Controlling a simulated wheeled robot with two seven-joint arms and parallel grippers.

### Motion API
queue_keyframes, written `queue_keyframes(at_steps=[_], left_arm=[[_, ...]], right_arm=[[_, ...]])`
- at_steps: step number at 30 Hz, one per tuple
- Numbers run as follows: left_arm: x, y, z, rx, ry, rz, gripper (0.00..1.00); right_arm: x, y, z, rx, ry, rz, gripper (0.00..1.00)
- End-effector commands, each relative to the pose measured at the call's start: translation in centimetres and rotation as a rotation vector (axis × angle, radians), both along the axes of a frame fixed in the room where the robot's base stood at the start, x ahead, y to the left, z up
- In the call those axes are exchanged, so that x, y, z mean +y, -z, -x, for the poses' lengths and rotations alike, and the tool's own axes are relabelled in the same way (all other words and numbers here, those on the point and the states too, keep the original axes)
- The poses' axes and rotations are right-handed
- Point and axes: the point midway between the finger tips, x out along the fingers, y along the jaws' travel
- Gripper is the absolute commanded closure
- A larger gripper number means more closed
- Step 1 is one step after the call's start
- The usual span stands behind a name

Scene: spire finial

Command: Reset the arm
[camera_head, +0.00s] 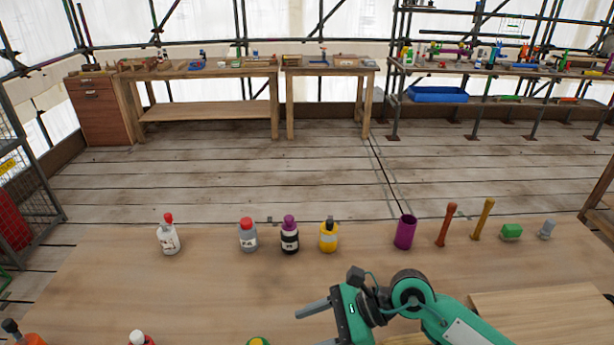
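My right arm (410,290), green and black, reaches in from the lower right over the table. Its gripper (308,328) points left. One grey finger shows clearly, and part of a second shows at the bottom edge, with a gap between them. I see nothing held in it. The bottles stand apart from it, farther back. My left arm and gripper do not show.
A board (550,310) lies right. More bottle tops show at the bottom edge.

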Motion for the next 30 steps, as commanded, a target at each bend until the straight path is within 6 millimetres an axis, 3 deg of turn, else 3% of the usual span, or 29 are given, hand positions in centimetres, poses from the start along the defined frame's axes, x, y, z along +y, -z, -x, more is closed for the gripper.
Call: queue_keyframes(at_steps=[3,7,12,15,19,22,26,30], left_arm=[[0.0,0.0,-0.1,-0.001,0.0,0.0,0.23],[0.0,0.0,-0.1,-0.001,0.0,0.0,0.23],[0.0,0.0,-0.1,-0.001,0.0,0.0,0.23],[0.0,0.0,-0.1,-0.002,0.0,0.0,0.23],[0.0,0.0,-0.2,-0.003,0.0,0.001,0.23],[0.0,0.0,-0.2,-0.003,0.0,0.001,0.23],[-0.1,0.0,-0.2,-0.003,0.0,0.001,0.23],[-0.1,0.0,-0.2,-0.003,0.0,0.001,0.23]], right_arm=[[2.3,-4.3,0.7,0.162,0.12,-0.289,0.44],[2.5,-9.0,0.0,0.367,0.27,-0.589,0.44],[-0.2,-13.2,-2.4,0.67,0.486,-0.953,0.44],[-3.1,-14.1,-4.1,0.859,0.622,-1.153,0.44],[-7.5,-13.2,-6.2,1.117,0.815,-1.396,0.44],[-11.1,-11.0,-7.1,1.316,0.972,-1.57,0.44],[-15.5,-6.5,-7.0,1.575,1.199,-1.773,0.44],[-19.2,-0.5,-4.9,1.848,1.469,-1.962,0.44]])
